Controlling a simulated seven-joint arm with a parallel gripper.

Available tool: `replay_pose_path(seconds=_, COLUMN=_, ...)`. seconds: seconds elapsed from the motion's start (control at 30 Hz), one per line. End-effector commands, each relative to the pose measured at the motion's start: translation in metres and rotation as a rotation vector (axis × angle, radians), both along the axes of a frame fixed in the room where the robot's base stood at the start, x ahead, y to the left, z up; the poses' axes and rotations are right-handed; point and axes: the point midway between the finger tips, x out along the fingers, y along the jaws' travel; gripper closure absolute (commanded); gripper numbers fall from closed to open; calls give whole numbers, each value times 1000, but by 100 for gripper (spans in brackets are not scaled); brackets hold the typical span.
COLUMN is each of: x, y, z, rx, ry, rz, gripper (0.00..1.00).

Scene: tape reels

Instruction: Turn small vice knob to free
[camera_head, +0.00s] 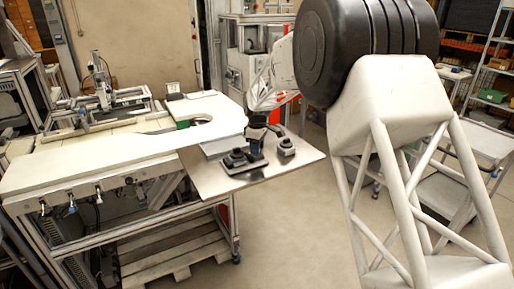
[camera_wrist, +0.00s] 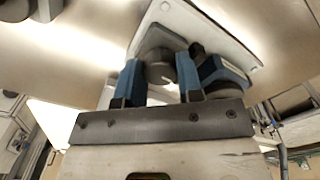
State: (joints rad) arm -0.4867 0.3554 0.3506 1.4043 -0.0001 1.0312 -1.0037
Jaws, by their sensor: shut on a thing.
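The small vice is a dark grey-black fixture (camera_head: 243,160) on a bare metal plate (camera_head: 215,183) at the right end of the workbench. My gripper (camera_head: 257,140) reaches down to it from behind. In the wrist view my gripper (camera_wrist: 157,88) has two blue fingers, shut on the vice's small grey round knob (camera_wrist: 160,72). The fingers stand one on each side of the knob, which is partly hidden between them. The grey vice body (camera_wrist: 163,38) shows just beyond the fingers. The knob's turned position cannot be told.
A second small dark fixture (camera_head: 286,147) stands close by on the plate's right. The white workbench top (camera_head: 110,158) extends left, with a metal machine (camera_head: 102,92) at its back. A blue and dark part (camera_wrist: 222,75) lies close beside the right finger. Open floor lies in front of the plate.

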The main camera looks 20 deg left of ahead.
Motion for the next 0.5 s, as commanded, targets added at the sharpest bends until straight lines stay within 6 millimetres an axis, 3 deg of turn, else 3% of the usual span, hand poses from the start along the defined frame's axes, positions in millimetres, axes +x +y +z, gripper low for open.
replay_pose_path(seconds=0.17, x=0, y=1, z=1, rx=1, ry=-1, rz=0, gripper=90)
replay_pose_path(seconds=0.2, x=0, y=1, z=1, rx=1, ry=-1, rz=0, gripper=60)
replay_pose_path(seconds=0.3, x=0, y=1, z=1, rx=1, ry=-1, rz=-1, gripper=45)
replay_pose_path(seconds=0.33, x=0, y=1, z=1, rx=1, ry=-1, rz=-1, gripper=41)
replay_pose_path(seconds=0.5, x=0, y=0, z=1, rx=0, ry=0, rz=-1, gripper=41)
